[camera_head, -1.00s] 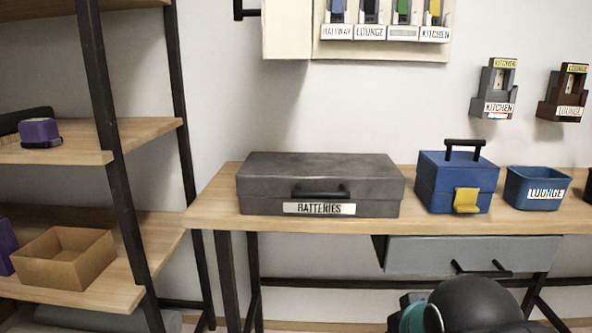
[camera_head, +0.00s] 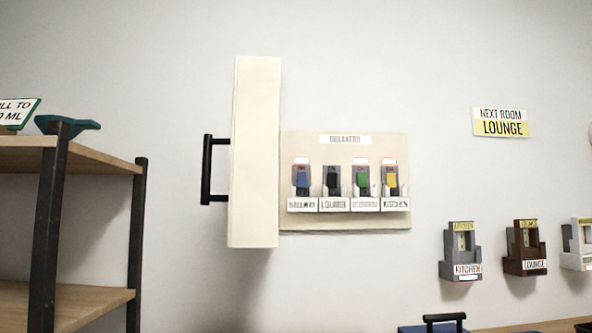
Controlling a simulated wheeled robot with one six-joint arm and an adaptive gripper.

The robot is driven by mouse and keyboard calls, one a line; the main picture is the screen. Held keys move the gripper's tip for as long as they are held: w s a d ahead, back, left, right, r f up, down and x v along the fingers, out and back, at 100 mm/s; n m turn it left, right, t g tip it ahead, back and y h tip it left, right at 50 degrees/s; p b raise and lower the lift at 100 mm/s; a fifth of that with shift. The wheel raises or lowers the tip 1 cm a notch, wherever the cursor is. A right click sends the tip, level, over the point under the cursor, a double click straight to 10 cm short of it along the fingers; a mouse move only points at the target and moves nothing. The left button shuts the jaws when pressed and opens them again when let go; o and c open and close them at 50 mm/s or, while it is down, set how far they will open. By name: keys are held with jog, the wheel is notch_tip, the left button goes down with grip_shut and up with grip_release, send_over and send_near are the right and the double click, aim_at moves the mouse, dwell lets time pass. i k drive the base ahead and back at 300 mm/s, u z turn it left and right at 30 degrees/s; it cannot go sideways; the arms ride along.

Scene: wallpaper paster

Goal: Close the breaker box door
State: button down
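The breaker box's cream back panel (camera_head: 345,147) is on the wall near the middle of the view. Its cream door (camera_head: 255,150) stands open at the panel's left, swung out from the wall. A black bar handle (camera_head: 208,169) sticks out from the door's left face. Several breakers show on the panel, with blue (camera_head: 301,180), black, green and yellow (camera_head: 391,181) levers above labels such as HALLWAY and KITCHEN. My gripper is not in view.
A wooden shelf with black posts (camera_head: 137,245) stands at the left, with a teal tray (camera_head: 68,124) on top. Wall switches labelled KITCHEN (camera_head: 462,250) and LOUNGE (camera_head: 526,247) hang at the right. A blue toolbox (camera_head: 431,326) shows at the bottom edge. The wall around the door is clear.

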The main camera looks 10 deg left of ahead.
aim_at(253, 200)
jog(key=z, duration=1.15)
jog(key=k, duration=1.15)
jog(key=u, duration=1.45)
jog(key=i, duration=0.5)
jog(key=u, duration=0.05)
